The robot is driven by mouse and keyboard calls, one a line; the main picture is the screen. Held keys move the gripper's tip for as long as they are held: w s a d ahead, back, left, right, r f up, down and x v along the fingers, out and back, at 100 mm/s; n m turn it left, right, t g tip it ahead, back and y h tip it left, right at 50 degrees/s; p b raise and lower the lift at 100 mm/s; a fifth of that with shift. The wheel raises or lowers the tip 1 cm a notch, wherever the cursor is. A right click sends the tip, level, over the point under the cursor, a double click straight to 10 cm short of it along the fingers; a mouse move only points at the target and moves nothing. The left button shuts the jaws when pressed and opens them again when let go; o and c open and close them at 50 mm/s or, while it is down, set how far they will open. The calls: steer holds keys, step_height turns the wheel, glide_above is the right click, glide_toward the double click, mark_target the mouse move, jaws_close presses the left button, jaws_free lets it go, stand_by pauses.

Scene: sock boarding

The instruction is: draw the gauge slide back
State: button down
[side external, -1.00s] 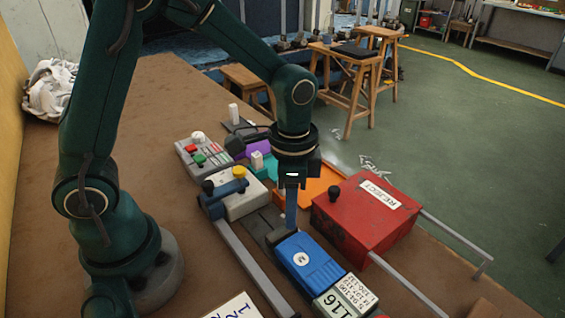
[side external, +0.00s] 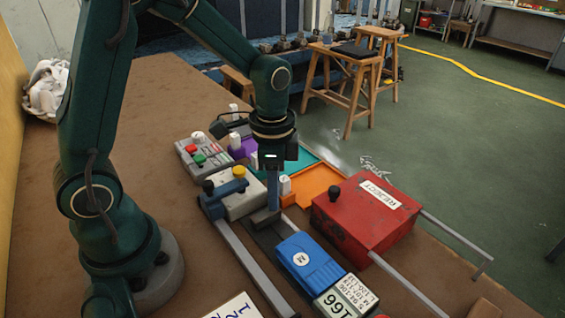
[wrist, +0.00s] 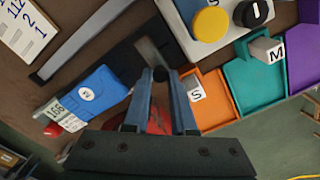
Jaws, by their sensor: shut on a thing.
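The gauge is a blue box with a round white badge (side external: 310,262) on the table, with a display block (side external: 345,303) at its near end. It also shows in the wrist view (wrist: 90,98). My gripper (side external: 272,207) points down beyond the gauge's far end, over a dark track (side external: 268,228). In the wrist view my gripper (wrist: 160,78) is shut on the dark knob of the gauge slide (wrist: 160,73), between the fingertips. A grey metal strip (wrist: 150,50) lies on the track beside it. The fingers hide part of the slide.
A red REJECT box (side external: 365,215) with a black knob stands close right of the gauge. Orange (side external: 318,185), teal (side external: 305,157) and purple (wrist: 305,50) trays lie beyond. A box with a yellow button (side external: 239,172) and a long grey rail (side external: 250,265) are on the left.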

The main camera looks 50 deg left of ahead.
steer(key=c, duration=0.7)
jaws_free()
steer(key=shift+c, duration=0.2)
steer(key=shift+r, duration=2.6)
